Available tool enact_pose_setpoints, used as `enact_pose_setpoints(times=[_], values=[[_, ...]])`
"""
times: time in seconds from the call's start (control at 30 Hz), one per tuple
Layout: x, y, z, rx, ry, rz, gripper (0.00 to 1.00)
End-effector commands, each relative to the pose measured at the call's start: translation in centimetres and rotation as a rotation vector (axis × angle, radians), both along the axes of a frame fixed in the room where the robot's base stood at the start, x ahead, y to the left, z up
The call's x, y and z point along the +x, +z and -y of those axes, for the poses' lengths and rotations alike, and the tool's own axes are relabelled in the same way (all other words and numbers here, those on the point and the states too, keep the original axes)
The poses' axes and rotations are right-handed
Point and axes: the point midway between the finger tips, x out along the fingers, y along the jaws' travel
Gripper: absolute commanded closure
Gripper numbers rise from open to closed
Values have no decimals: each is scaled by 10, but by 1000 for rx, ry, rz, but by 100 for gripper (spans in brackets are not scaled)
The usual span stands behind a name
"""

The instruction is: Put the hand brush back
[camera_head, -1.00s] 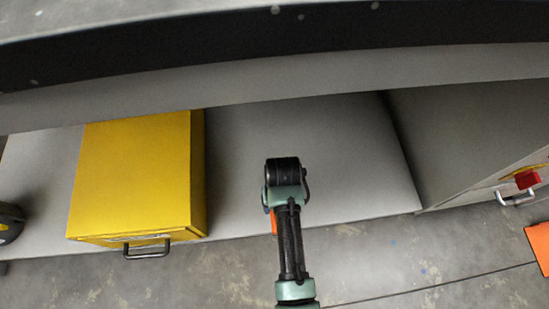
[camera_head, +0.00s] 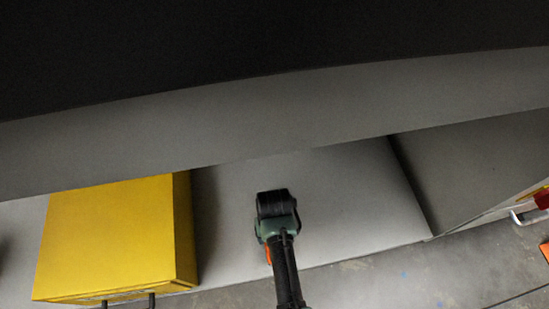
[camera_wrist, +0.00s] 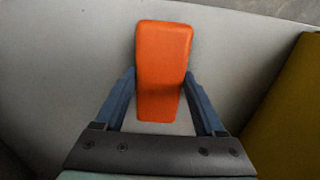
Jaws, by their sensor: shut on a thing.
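An orange block-shaped thing (camera_wrist: 163,55), which appears to be the hand brush, sits between the two blue fingers of my gripper (camera_wrist: 160,74) in the wrist view. My gripper is shut on it, with a finger along each side. Its underside is hidden, and no bristles show. In the head view only a small orange sliver (camera_head: 268,254) shows beside my arm.
A yellow box (camera_head: 115,238) with dark handles stands left of my arm; its yellow side also shows at the right of the wrist view (camera_wrist: 292,115). A grey band and dark overhang (camera_head: 270,60) cross the top. Grey surface (camera_head: 350,195) lies clear to the right.

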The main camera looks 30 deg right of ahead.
Motion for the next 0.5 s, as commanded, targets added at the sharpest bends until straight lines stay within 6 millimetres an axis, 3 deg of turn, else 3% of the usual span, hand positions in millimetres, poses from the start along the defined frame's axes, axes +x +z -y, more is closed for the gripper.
enact_pose_setpoints(times=[0.03,0.1,0.5], values=[[0,-13,0,0,0,0,80],[0,-20,0,0,0,0,80],[0,-23,0,0,0,-1,80]])
